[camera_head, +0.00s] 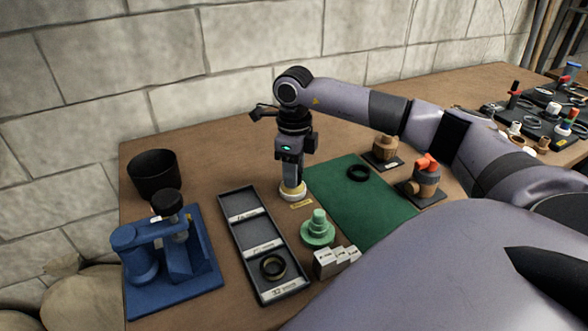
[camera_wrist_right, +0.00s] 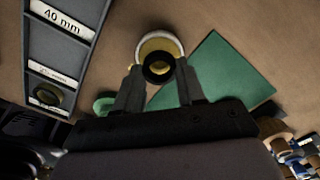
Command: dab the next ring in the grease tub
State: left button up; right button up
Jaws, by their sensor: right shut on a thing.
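The grease tub (camera_head: 292,192) is a small pale round pot with yellow inside, standing left of the green mat. In the right wrist view the tub (camera_wrist_right: 174,42) shows a white rim around yellow grease. My right gripper (camera_head: 291,179) points down right over the tub. It is shut on a black ring (camera_wrist_right: 158,67), which lies in front of the grease in the wrist view. I cannot tell whether the ring touches the grease. More rings (camera_head: 272,267) lie in the tray's nearest compartment. Another black ring (camera_head: 358,173) lies on the green mat. My left gripper is not in view.
A grey tray (camera_head: 234,234) with labelled compartments stands left of a green stepped cone (camera_head: 318,229) and pale blocks (camera_head: 335,262). A blue press (camera_head: 168,254) and black bin (camera_head: 153,173) are at left. Valves (camera_head: 426,180) stand right of the green mat (camera_head: 349,209).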

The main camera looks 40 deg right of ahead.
jog(key=shift+f, duration=0.4)
jog(key=shift+s+f, duration=0.1)
dwell(1.1)
jog(key=shift+r+p, duration=2.65)
jog(key=shift+r, duration=1)
jog(key=shift+a, duration=0.1)
